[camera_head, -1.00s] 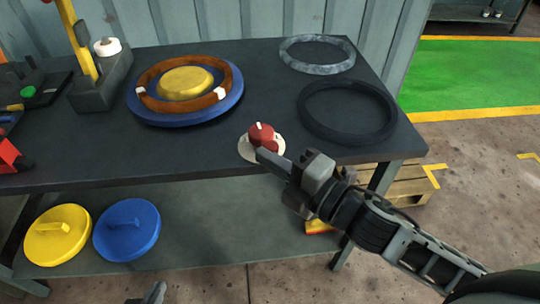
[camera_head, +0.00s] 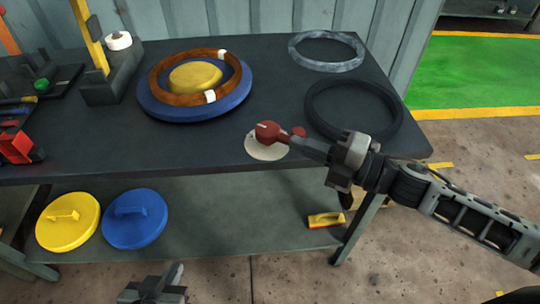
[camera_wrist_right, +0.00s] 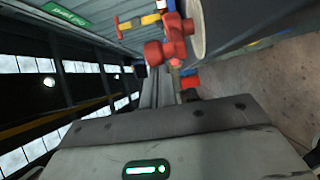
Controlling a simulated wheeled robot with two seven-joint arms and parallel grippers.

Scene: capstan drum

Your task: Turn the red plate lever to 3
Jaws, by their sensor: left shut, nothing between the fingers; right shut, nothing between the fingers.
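The red lever (camera_head: 270,132) stands on a round cream plate (camera_head: 262,152) at the front edge of the dark table. In the head view its red parts show on both sides of my right gripper's tip. My right gripper (camera_head: 306,143) is shut with nothing between its fingers, its tip against or right beside the lever; contact is unclear. The right wrist view shows the red lever (camera_wrist_right: 174,45) just beyond the fingers and the plate's pale rim (camera_wrist_right: 198,32). No numbers are readable on the plate. My left gripper (camera_head: 158,286) is shut and empty, low in front of the table.
A brown ring (camera_head: 160,94) with white marks lies around a yellow hub on a blue disc (camera_head: 150,108). A black ring (camera_head: 312,112) and a grey ring (camera_head: 302,60) lie at the right. Yellow and blue lids (camera_head: 137,230) rest on the lower shelf.

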